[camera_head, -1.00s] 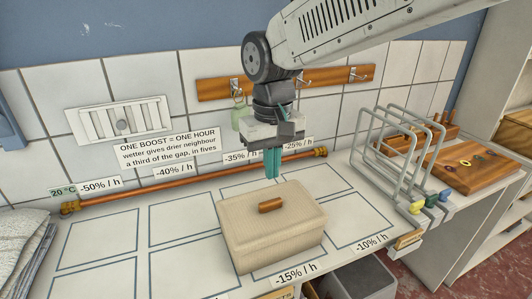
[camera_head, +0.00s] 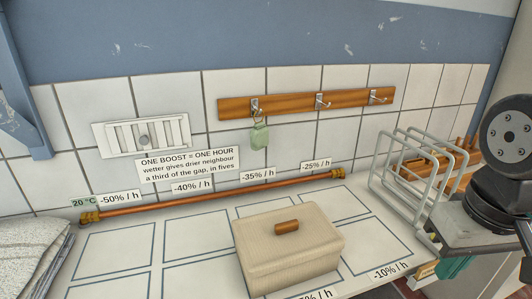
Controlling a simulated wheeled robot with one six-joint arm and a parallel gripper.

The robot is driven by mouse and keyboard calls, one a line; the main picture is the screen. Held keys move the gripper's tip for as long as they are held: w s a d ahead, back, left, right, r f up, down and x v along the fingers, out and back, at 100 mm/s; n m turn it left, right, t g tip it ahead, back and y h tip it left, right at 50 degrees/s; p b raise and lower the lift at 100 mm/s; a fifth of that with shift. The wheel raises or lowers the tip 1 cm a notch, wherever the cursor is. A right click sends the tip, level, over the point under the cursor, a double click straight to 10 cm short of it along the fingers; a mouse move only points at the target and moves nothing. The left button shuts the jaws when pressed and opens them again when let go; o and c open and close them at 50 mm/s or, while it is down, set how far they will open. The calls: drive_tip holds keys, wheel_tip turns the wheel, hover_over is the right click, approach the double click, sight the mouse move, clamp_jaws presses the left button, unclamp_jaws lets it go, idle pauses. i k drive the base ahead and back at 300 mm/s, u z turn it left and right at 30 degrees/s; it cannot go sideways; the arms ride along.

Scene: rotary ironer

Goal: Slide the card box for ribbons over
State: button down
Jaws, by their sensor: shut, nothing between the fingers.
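A beige lidded box (camera_head: 290,262) with a small brown wooden handle (camera_head: 287,227) on top stands on the white worktop marked with blue-outlined cells. It is the only closed box I see, and no writing shows on it. It stands at the front, beside a partly covered percentage label. My gripper (camera_head: 455,268) is at the lower right edge of the view, to the right of the box and apart from it. Its teal fingers are shut and empty, and partly hidden beneath the gripper body.
A grey wire rack (camera_head: 410,182) stands right of the box, close to my arm. A copper pipe (camera_head: 215,195) runs along the back. A hook rail (camera_head: 305,102) with a green tag (camera_head: 259,136) hangs above. Folded cloth (camera_head: 30,250) lies at the left. Cells left of the box are clear.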

sight(274, 282)
drive_tip(key=u, duration=0.9)
drive_tip(key=i, duration=0.1)
drive_tip(key=u, duration=0.95)
drive_tip(key=k, duration=1.3)
drive_tip(key=z, duration=1.9)
